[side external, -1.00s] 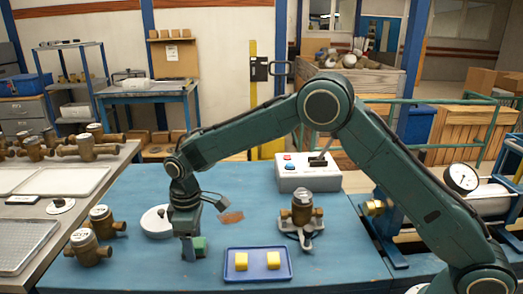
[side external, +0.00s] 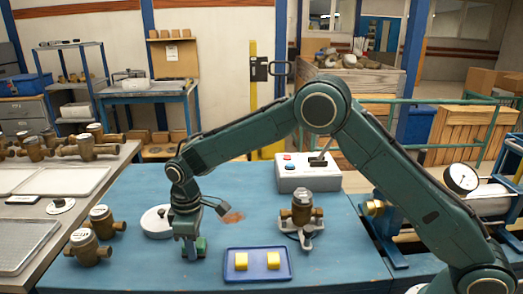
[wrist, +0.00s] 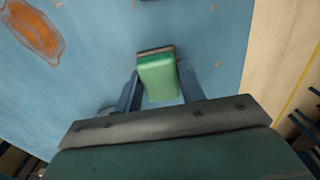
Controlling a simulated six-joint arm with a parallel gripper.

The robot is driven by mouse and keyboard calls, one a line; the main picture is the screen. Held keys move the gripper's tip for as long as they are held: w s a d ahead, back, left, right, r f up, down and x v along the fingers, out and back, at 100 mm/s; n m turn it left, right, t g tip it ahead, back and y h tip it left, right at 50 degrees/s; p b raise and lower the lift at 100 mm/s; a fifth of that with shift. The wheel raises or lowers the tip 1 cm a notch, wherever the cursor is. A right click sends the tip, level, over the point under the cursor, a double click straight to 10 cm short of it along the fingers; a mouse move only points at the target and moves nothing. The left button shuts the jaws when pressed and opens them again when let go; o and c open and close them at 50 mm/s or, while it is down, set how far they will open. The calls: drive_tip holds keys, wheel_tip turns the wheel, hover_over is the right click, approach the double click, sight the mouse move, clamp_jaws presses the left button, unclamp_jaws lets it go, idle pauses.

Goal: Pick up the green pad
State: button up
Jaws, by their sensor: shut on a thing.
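The green pad (wrist: 158,78) is a small block with a darker edge at its far end, seen between the two fingers of my gripper (wrist: 160,92) in the wrist view. In the side view my gripper (side external: 193,248) points straight down over the blue table, left of the blue tray. The green pad (side external: 200,246) shows at its fingertips there. My gripper is shut on the pad. Whether the pad is clear of the table or still touches it I cannot tell.
A blue tray (side external: 257,275) with two yellow blocks (side external: 241,261) lies just right of my gripper. A brass meter (side external: 302,208) on a stand is behind it. A white round dish (side external: 157,222) and two brass meters (side external: 88,247) are to the left.

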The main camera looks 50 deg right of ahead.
drive_tip(key=shift+r, duration=0.1)
wheel_tip(320, 180, up, 20)
idle(0.9)
idle(0.3)
